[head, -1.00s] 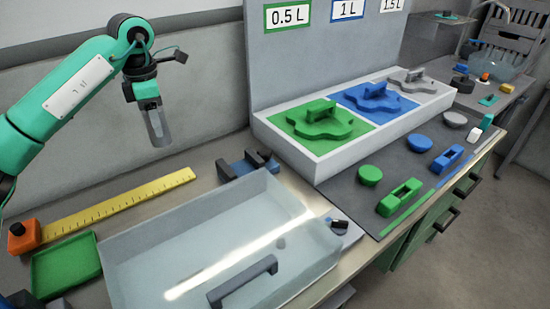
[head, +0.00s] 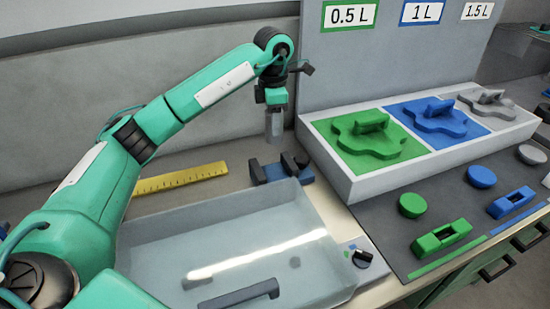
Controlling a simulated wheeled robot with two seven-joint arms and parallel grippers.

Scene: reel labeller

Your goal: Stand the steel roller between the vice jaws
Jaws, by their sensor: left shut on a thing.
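My left gripper (head: 274,104) points down at the upper middle of the head view. It is shut on the steel roller (head: 274,127), a grey cylinder hanging roughly upright below it. The fingertips are small and hard to make out. The vice (head: 272,180) has a blue body with dark jaws (head: 258,170) and stands behind the clear tray. The roller appears above the vice in the picture, apart from it, with a gap between its lower end and the jaws. My right gripper is out of view.
A clear tray (head: 150,232) with a dark handle fills the front. A yellow ruler (head: 180,180) lies behind it. A white holder (head: 345,186) with green, blue and grey knobbed shapes stands to the right. A dark mat (head: 395,232) carries several green and blue pieces.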

